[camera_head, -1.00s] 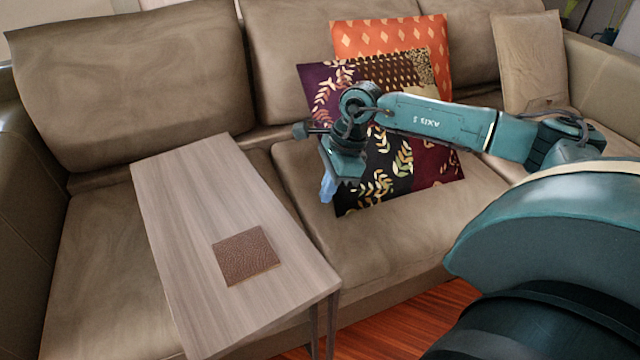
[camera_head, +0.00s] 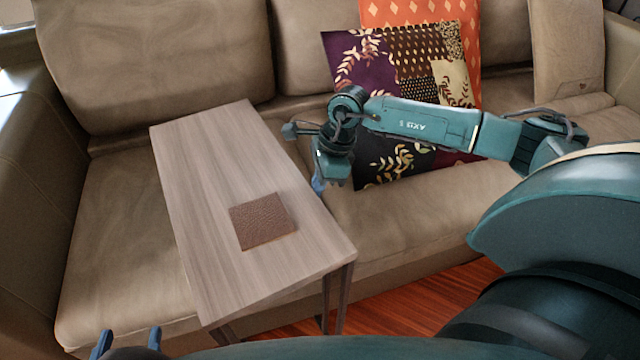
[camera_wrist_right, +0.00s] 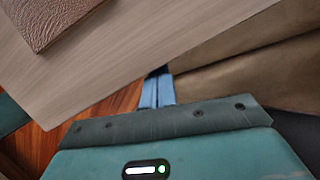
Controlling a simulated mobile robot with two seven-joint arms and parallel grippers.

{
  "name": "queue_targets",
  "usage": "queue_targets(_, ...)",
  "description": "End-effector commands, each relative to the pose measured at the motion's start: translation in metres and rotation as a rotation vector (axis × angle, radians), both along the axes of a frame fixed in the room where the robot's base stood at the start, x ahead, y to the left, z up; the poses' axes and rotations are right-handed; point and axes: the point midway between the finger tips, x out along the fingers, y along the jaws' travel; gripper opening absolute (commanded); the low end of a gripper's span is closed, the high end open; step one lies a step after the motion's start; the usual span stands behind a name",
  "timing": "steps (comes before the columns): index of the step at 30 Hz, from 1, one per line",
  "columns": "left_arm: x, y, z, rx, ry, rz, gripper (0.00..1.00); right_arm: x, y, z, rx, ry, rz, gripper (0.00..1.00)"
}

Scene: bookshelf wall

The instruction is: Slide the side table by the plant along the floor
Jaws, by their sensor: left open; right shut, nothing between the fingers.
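The side table (camera_head: 195,170) has a grey-brown wood-grain top and dark legs, and stands over the front of the sofa seat. A brown leather-like square (camera_head: 262,221) lies on its top. My right gripper (camera_head: 318,185) is shut and empty, pointing down beside the table's right edge; contact cannot be told. Its blue fingers (camera_wrist_right: 157,90) are together in the right wrist view, next to the tabletop edge (camera_wrist_right: 130,65). My left gripper (camera_head: 128,342) shows at the bottom left, open, its two blue fingertips apart, near the table's front left corner. The plant is not in view.
A brown sofa (camera_head: 110,235) fills the background behind and around the table. Patterned cushions (camera_head: 400,60) lean on its back, behind my right arm. Bare reddish wood floor (camera_head: 400,300) shows to the right of the table's front legs.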

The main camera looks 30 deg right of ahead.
Motion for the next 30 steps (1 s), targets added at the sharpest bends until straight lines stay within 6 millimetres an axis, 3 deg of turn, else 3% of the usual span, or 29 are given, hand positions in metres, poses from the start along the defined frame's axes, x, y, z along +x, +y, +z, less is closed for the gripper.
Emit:
queue_targets(11,0.000,-0.001,-0.001,0.000,-0.015,-0.001,0.51,0.017,0.050,0.000,0.010,-0.003,0.005,0.00)
queue_targets(23,0.001,-0.001,0.000,-0.001,-0.020,-0.003,0.51,0.019,0.051,0.003,0.011,-0.005,0.004,0.00)
queue_targets(30,0.000,0.000,0.003,0.002,0.018,-0.002,0.51,0.016,0.041,0.035,0.008,-0.008,0.003,0.00)
